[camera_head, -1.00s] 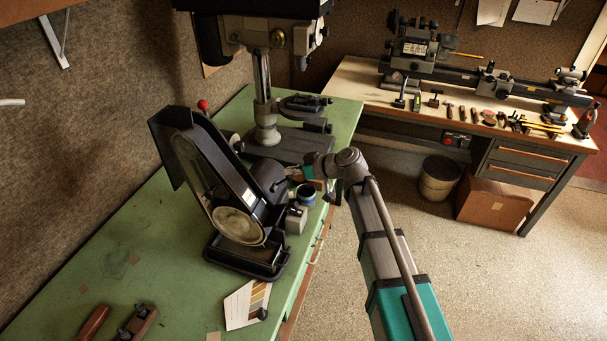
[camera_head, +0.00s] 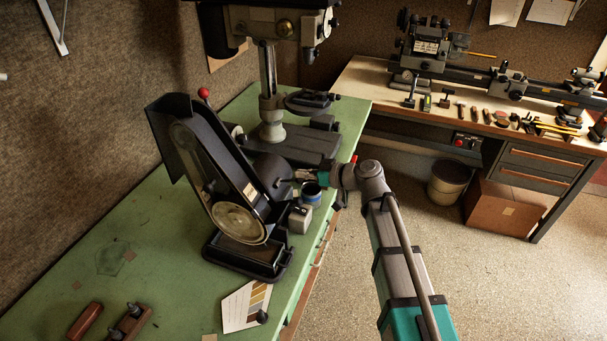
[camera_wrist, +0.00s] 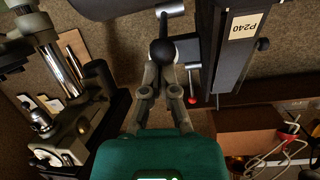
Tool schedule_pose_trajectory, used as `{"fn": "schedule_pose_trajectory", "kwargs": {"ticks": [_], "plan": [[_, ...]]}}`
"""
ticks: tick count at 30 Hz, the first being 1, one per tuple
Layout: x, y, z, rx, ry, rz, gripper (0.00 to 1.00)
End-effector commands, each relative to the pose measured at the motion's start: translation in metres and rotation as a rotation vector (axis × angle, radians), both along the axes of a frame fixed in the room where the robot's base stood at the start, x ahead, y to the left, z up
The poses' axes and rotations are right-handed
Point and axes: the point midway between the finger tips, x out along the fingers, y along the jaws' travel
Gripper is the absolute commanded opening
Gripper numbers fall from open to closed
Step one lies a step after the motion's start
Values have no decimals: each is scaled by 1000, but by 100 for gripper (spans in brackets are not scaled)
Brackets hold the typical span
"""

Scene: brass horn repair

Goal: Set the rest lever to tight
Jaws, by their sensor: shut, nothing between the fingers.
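The belt sander (camera_head: 222,190) stands on the green bench, its belt arm tilted. I take this for the rest lever; no tight or loose marking can be read. My gripper (camera_wrist: 163,70) is shut and empty, its fingertips right at the black knob; I cannot tell whether they touch it. In the head view my gripper (camera_head: 284,182) is beside the sander's dark motor drum, and the knob is hard to make out.
A blue tin (camera_head: 311,194) and a small grey box (camera_head: 299,219) stand close below my gripper. A drill press (camera_head: 271,110) is behind. A red-knobbed lever (camera_head: 203,93) rises at the sander's top. The green bench (camera_head: 150,240) is mostly clear at left.

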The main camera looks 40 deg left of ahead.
Motion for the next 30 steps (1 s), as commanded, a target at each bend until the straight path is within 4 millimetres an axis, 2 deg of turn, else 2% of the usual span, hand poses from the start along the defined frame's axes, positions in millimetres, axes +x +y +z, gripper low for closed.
{"fn": "schedule_pose_trajectory", "kwargs": {"ticks": [20, 30], "plan": [[0, -1, -3, -1, 0, 1, 0], [1, 3, 9, 0, 0, 1, 0]]}}
